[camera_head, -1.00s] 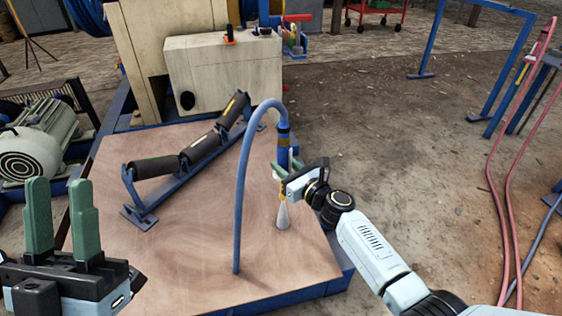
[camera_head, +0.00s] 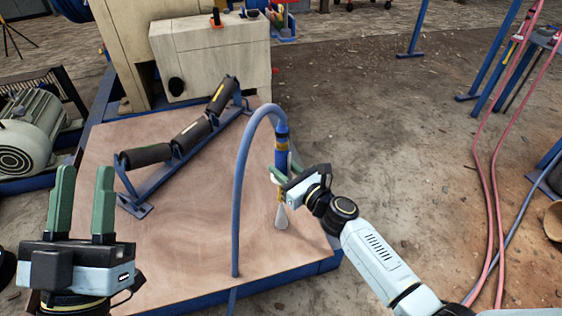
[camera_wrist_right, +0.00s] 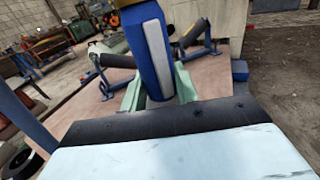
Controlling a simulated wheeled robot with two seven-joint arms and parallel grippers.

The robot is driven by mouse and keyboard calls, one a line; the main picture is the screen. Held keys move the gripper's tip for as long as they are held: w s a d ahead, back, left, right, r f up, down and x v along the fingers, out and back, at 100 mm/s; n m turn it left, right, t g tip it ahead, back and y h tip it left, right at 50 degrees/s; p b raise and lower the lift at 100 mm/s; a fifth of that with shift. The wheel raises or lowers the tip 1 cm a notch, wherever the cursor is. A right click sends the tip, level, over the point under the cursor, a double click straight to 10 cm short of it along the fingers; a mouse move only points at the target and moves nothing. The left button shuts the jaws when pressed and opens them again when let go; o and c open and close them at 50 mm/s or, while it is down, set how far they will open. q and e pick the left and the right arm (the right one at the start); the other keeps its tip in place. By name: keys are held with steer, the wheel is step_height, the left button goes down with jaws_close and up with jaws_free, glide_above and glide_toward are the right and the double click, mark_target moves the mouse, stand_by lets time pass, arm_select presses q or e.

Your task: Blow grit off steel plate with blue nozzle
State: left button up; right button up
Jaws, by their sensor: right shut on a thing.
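The blue nozzle (camera_head: 281,150) is upright in my right gripper (camera_head: 278,174), which is shut on it. Its pale cone tip (camera_head: 281,217) points down over the right part of the steel plate (camera_head: 190,250); I cannot tell how far above it is. A blue hose (camera_head: 241,180) arches from the nozzle's top down to the plate's front. In the right wrist view the blue body (camera_wrist_right: 150,55) stands between the green fingers. The brownish plate shows no grit that I can make out. My left gripper (camera_head: 82,205) is open and empty at the lower left, fingers up.
A roller frame (camera_head: 180,145) with black rollers stands on the plate's back left. A motor (camera_head: 35,130) is at the far left. A beige box (camera_head: 210,58) stands behind. Pink hoses (camera_head: 490,190) hang at the right. Open dirt floor lies right of the plate.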

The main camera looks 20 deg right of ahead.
steer(key=shift+s, duration=0.65)
steer(key=shift+s+a+r, duration=0.1)
steer(key=shift+s+a, duration=0.05)
steer(key=a, duration=0.9)
steer(key=shift+s+a, duration=0.15)
steer(key=shift+a, duration=0.2)
stand_by(0.6)
